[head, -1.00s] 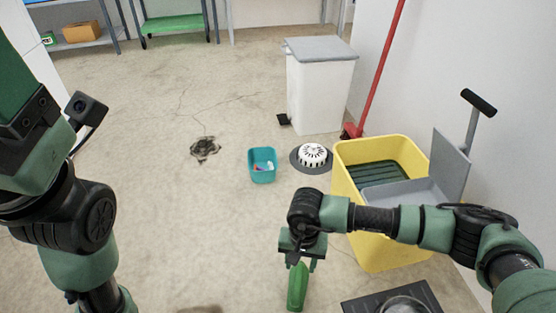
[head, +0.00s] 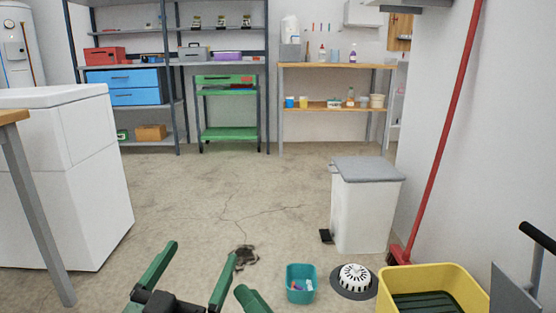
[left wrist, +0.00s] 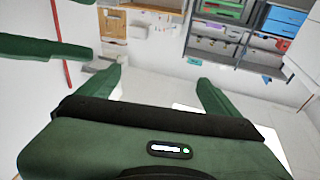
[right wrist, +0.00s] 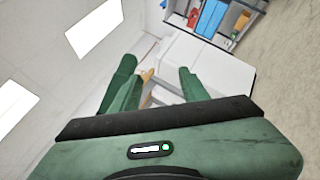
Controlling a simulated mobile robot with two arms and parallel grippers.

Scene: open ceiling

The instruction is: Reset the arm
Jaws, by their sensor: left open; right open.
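My left gripper (head: 203,250) is at the bottom of the head view, its two green fingers spread apart with nothing between them. It is also open and empty in the left wrist view (left wrist: 158,80). One green finger of my right gripper (head: 250,299) shows just right of it, cut off by the bottom edge. In the right wrist view, my right gripper (right wrist: 156,72) has its fingers apart and holds nothing. Green fingers of the other gripper show at the left of the left wrist view. Most of both arms is hidden in the head view.
A white cabinet (head: 70,180) stands at left. Shelves (head: 180,65) line the back.

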